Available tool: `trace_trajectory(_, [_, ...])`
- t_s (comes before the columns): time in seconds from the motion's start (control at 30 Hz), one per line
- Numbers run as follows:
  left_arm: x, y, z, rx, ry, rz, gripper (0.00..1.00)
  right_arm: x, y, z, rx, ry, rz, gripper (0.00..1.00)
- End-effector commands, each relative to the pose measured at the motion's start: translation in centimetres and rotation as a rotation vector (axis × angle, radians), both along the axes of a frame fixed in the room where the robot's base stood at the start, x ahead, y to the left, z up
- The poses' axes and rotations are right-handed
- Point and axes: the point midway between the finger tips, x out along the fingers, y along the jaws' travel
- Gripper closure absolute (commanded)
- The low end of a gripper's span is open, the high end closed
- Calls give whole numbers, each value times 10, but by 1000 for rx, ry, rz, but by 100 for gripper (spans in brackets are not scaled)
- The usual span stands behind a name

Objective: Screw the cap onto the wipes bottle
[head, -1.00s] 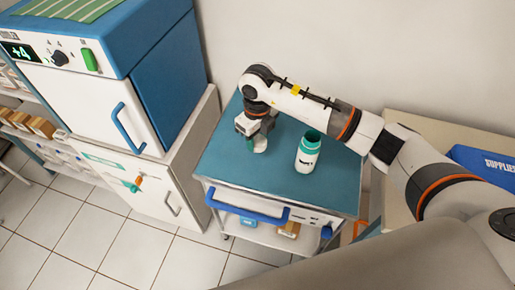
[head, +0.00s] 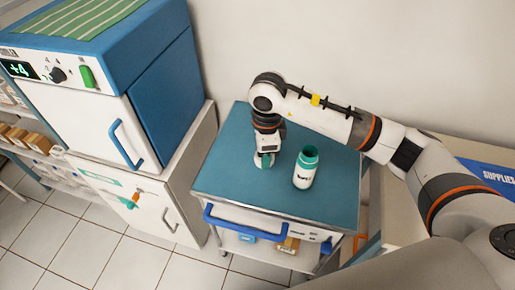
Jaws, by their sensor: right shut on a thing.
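The wipes bottle (head: 304,175) stands upright on the blue top of the cart (head: 325,205). It is white with a dark label mark and a teal upper rim, and its mouth looks open. My right gripper (head: 264,161) points down at the cart top, to the left of the bottle and apart from it. It is shut on the teal cap (head: 263,160), which is mostly hidden by the fingers. I cannot tell whether the cap touches the cart top. My left gripper is not in view.
A blue cart handle (head: 245,224) runs along the front edge. A white and blue cabinet unit (head: 165,90) stands at the left, and a blue supplies box (head: 490,175) lies at the right. The cart top in front of the bottle is clear.

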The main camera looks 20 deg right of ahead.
Motion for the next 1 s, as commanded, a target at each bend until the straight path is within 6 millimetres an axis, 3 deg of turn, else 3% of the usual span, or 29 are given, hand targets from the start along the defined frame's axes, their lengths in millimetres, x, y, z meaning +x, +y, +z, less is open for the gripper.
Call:
trace_trajectory(0.3, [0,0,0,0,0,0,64,-54,-15,26,-19,-13,975,76])
trace_trajectory(0.5, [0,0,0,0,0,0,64,-85,-23,36,-29,-6,1477,76])
trace_trajectory(0.7, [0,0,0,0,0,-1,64,-102,-27,41,-29,0,1734,76])
trace_trajectory(1.0, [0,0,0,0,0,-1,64,-104,-28,41,-29,1,1779,76])
